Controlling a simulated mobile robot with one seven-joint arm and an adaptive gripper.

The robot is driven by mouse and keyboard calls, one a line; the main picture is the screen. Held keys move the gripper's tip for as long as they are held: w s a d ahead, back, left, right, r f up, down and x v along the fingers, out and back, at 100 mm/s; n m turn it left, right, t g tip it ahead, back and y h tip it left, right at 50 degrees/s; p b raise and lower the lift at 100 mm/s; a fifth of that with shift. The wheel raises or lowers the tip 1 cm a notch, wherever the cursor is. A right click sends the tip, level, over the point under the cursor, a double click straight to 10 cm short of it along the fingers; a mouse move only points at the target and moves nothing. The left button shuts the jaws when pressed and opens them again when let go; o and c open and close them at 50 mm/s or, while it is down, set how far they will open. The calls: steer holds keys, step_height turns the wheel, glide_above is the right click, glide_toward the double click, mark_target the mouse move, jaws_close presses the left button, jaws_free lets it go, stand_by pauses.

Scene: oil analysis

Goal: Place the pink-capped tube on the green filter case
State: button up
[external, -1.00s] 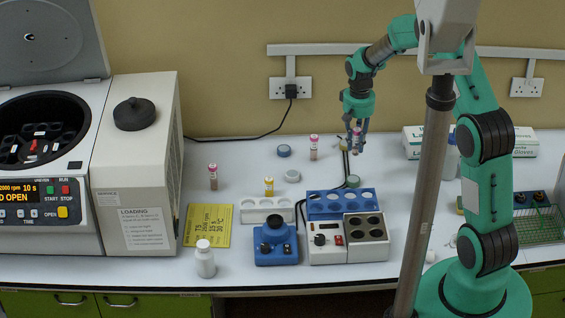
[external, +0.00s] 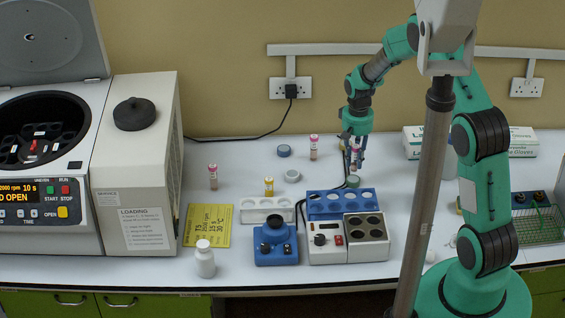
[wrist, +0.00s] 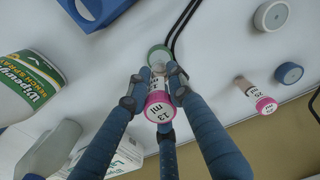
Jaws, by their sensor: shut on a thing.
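My gripper (external: 354,166) is shut on a pink-capped tube (wrist: 159,108), which it holds upright by its upper body; the pink cap faces the wrist camera. In the external view the tube is mostly hidden by the fingers. The green filter case (external: 353,181) is a small round disc on the bench, just behind the blue rack. In the wrist view the green case (wrist: 159,53) shows just beyond the tube's lower end. The tube is over or very near it; I cannot tell whether they touch.
Two other pink-capped tubes (external: 213,176) (external: 314,147) stand on the bench. A blue case (external: 284,150), a white case (external: 292,176) and a yellow-capped tube (external: 268,187) are to the left. The blue rack (external: 312,210) stands in front, and a black cable runs close beside the green case.

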mark_target(354, 166)
steer(key=shift+f, duration=1.6)
steer(key=shift+f, duration=0.2)
steer(key=o, duration=0.9)
steer(key=shift+r, duration=0.15)
step_height(354, 166, up, 12)
steer(key=shift+r, duration=0.1)
